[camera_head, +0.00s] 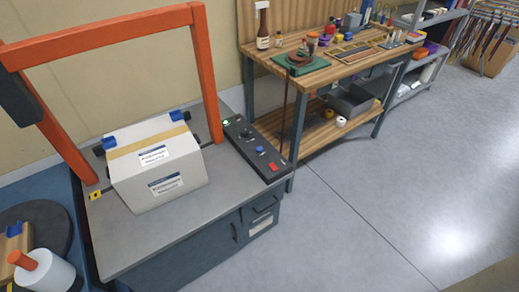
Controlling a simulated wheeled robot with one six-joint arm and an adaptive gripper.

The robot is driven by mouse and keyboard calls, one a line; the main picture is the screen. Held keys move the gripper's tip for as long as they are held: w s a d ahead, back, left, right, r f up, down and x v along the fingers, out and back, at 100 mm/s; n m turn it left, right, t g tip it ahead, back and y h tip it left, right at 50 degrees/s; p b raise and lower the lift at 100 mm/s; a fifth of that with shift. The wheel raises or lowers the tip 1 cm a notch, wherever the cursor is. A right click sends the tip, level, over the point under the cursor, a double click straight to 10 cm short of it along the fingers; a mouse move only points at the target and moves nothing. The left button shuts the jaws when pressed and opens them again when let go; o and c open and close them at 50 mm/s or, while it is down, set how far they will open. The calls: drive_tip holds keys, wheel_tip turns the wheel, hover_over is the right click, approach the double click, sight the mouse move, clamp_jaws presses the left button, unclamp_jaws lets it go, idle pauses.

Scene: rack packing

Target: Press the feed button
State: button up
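A black control panel (252,145) lies along the right edge of a grey-topped machine bench. From back to front it carries a lit green button or lamp (226,121), a dark knob (245,134), a blue button (261,150) and a red button (272,166). Labels are too small to read, so I cannot tell which one is the feed button. A white carton (130,184) with tan tape along its top sits tilted on the bench, left of the panel. My gripper is not in view.
An orange frame (100,38) arches over the bench and carton. Right of the panel stands a wooden workbench (335,72) with bottles and a green mat. A white cylinder with an orange top (45,272) is at lower left. The grey floor (385,195) at right is clear.

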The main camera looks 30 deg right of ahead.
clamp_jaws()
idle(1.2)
